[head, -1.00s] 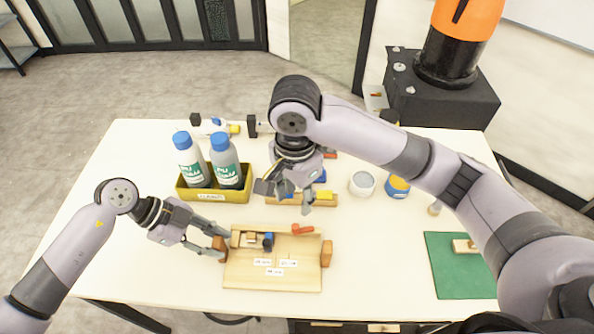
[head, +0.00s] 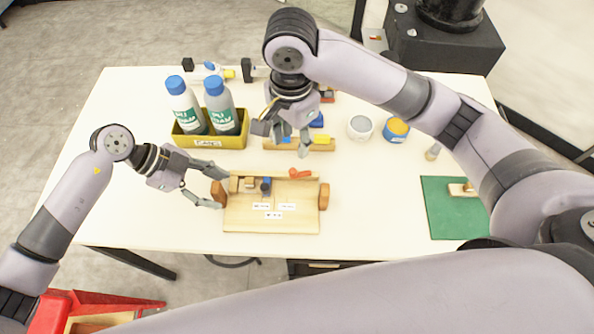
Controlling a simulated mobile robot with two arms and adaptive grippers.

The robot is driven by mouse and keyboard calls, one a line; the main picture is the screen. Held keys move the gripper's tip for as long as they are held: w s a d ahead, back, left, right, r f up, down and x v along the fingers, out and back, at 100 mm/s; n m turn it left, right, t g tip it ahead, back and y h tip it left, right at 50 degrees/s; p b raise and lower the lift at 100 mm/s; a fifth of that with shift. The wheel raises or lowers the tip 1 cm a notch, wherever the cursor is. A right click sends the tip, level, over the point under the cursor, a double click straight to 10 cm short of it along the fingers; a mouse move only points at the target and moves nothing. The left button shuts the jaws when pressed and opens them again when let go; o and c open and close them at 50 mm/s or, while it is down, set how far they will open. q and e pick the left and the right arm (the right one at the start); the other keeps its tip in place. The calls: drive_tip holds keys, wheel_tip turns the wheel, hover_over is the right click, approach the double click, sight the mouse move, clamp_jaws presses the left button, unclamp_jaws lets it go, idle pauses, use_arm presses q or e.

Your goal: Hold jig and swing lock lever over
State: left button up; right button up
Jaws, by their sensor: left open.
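The wooden jig board (head: 270,220) lies at the front middle of the white table, with small paper labels on it. It has a brown block at its left end (head: 218,192) and one at its right end (head: 324,196). A red lever (head: 300,173) lies near its back right, beside a dark blue part (head: 265,185). My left gripper (head: 223,188) is open, its fingers on either side of the left brown block; contact cannot be told. My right gripper (head: 276,132) is open above the wooden rack behind the jig and looks empty.
A yellow bin (head: 210,142) holds two blue-capped bottles behind my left gripper. The wooden rack (head: 320,146) with coloured pieces, a white cup (head: 360,128) and a blue-and-orange jar (head: 396,130) stand further back. A green mat (head: 450,215) lies right. A red box (head: 85,305) is at lower left.

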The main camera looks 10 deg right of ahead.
use_arm(q)
drive_tip(key=shift+w+r, duration=0.1)
drive_tip(key=v, duration=1.1)
drive_tip(key=shift+a+r, duration=0.25)
drive_tip(key=shift+a, duration=0.1)
drive_tip(key=shift+f, duration=0.1)
